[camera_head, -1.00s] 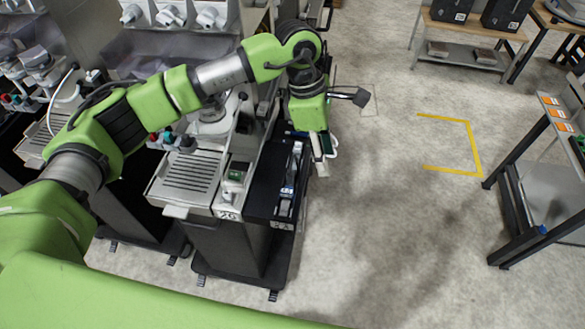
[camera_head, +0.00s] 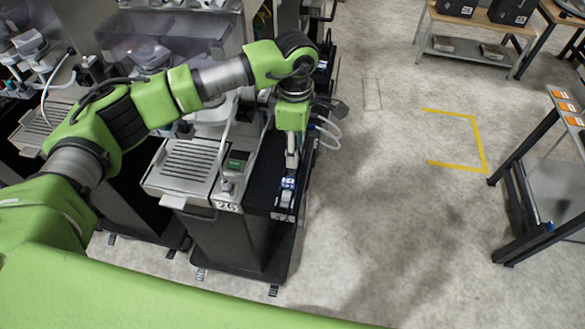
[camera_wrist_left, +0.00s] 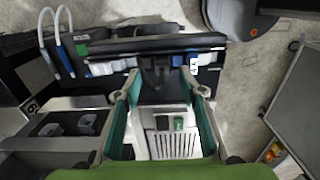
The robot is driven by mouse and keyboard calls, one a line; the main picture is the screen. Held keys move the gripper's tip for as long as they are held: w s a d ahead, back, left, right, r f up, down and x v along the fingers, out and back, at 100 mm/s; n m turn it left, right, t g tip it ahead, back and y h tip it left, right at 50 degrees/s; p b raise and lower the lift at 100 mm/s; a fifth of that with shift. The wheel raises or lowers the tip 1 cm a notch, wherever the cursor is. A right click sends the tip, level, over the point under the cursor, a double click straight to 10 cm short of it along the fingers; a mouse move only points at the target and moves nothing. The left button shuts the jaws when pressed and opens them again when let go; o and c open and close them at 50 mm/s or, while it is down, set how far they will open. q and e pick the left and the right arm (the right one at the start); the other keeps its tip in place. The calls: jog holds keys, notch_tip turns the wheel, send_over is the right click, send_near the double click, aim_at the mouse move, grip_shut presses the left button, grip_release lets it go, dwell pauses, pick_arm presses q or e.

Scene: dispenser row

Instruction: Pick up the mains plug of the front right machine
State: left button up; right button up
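The front right machine (camera_head: 187,165), with a silver drip grille and the label 26, stands left of my left gripper (camera_head: 291,168). That gripper points down over the black side tray (camera_head: 262,185) on the machine's right. In the left wrist view my left gripper (camera_wrist_left: 160,98) is open, its teal-padded fingers apart. A dark shape (camera_wrist_left: 157,72) shows between and beyond the fingertips; I cannot tell whether it is the mains plug. My right gripper is not in view.
Pale hoses (camera_head: 328,130) loop beside the gripper. A small blue and white item (camera_head: 287,190) lies at the tray's front. Other machines stand left and behind. Open floor (camera_head: 390,220) with yellow marking lies right, before a dark-framed table (camera_head: 550,190).

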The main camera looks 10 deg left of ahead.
pick_arm(q)
jog(key=f, duration=0.3)
jog(key=f+b, duration=0.1)
jog(key=shift+s+a+f, duration=0.15)
jog(key=shift+a+f, duration=0.05)
jog(key=shift+a, duration=0.05)
jog(key=shift+r, duration=0.1)
grip_shut()
jog(key=shift+r, duration=0.4)
notch_tip(320, 180, up, 2)
jog(key=shift+r+b, duration=0.2)
jog(key=shift+b, duration=0.4)
jog(key=s+d+r+b, duration=0.2)
jog(key=s+r+b, duration=0.3)
jog(key=s+r, duration=0.4)
jog(key=s, duration=0.4)
jog(key=shift+s+d+r+b, duration=0.25)
jog(key=shift+s+r+b, duration=0.1)
jog(key=shift+s+r, duration=0.05)
